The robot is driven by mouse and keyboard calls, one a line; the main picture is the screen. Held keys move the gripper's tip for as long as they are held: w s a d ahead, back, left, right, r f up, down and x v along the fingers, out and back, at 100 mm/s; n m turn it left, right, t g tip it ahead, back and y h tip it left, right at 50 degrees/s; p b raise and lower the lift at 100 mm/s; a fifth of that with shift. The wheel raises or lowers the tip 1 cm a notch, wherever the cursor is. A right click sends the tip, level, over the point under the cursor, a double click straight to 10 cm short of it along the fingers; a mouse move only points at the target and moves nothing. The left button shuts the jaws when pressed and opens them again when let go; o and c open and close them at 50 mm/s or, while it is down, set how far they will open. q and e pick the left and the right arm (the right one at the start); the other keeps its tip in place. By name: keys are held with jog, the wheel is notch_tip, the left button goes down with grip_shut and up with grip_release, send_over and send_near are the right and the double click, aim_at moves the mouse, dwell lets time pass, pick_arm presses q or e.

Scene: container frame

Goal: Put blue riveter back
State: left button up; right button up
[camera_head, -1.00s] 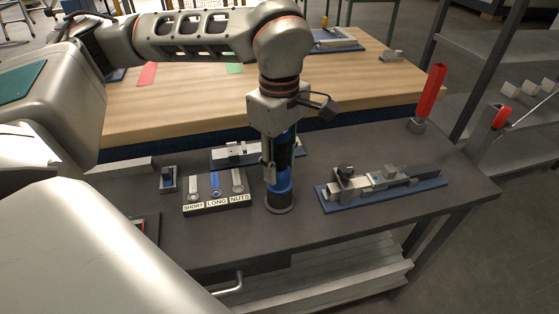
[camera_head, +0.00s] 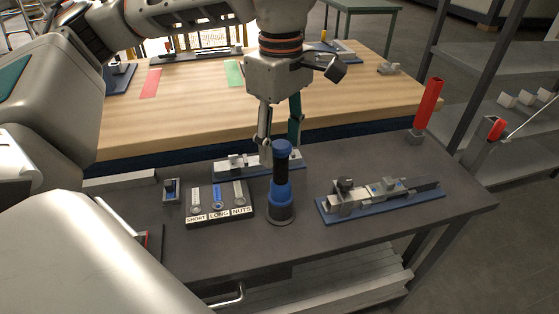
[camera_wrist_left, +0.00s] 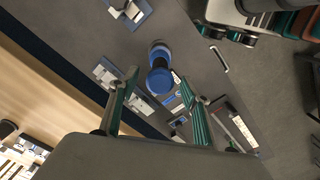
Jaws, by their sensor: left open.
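The blue riveter (camera_head: 281,185) stands upright on the dark grey bench, with a blue top, a black middle and a blue lower part in a dark round base. It also shows between my fingers in the left wrist view (camera_wrist_left: 160,72). My left gripper (camera_head: 279,145) is open and empty, above and just behind the riveter's top in the head view, with its fingers apart. In the left wrist view the open left gripper (camera_wrist_left: 163,82) has one finger on each side of the riveter, clear of it. My right gripper is not clearly seen.
A tray labelled SHORT, LONG, NUTS (camera_head: 220,202) lies left of the riveter. A blue-based fixture (camera_head: 381,197) lies to the right, another (camera_head: 258,163) behind. A red upright cylinder (camera_head: 428,103) stands at the bench's right end. A wooden table (camera_head: 200,105) lies beyond.

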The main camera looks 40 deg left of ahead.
pick_arm(q)
notch_tip(320, 180, up, 3)
jog(key=shift+r, duration=0.35)
dwell(0.3)
